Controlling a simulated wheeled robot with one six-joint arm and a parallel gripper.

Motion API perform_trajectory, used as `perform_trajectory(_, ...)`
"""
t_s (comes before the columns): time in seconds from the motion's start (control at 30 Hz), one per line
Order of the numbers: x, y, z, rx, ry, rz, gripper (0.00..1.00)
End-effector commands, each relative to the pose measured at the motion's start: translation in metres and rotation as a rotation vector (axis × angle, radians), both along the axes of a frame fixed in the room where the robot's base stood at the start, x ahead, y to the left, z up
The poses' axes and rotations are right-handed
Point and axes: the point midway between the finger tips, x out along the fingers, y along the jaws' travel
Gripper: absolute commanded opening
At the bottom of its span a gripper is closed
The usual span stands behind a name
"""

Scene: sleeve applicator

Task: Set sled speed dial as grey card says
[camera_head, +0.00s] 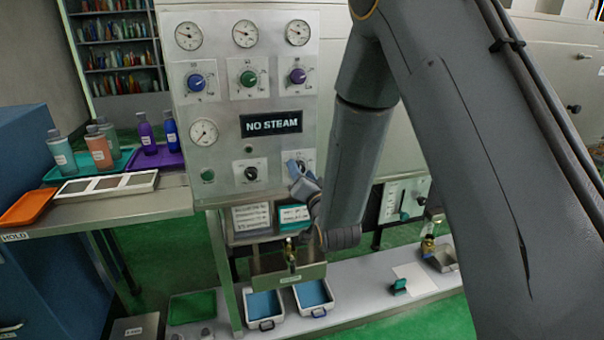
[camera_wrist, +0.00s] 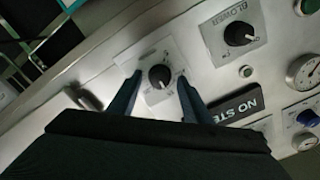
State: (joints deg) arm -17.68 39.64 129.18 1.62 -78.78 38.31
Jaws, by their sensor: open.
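A black dial (camera_wrist: 159,75) on a pale plate sits between my fingers in the wrist view; its label is unreadable. It is the lower right dial of the panel, mostly hidden by my gripper in the head view. My gripper (camera_wrist: 158,80) is open, one finger on each side of the dial, with a gap visible on both sides. In the head view my gripper (camera_head: 302,176) is at the panel's lower right. A grey card (camera_head: 251,217) hangs below the panel; its print is too small to read. The dial's exact setting cannot be told.
A second black dial, marked BLOWER (camera_wrist: 240,33), is nearby. A NO STEAM sign (camera_head: 271,123), gauges and coloured knobs are above. A teal card (camera_head: 294,213) hangs beside the grey one. Bottles stand on trays on the left shelf. Blue-lined bins (camera_head: 313,295) sit below.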

Motion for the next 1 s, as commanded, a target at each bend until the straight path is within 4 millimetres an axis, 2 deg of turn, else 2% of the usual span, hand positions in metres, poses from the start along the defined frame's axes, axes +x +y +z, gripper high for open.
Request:
perform_trajectory(0.17,-0.013,-0.004,0.000,0.000,0.000,0.000,0.45)
perform_trajectory(0.4,-0.051,-0.014,-0.001,0.000,0.002,0.001,0.45)
perform_trajectory(0.6,-0.072,-0.019,-0.001,0.000,0.002,0.001,0.45)
perform_trajectory(1.0,-0.075,-0.021,-0.001,-0.003,0.004,0.000,0.45)
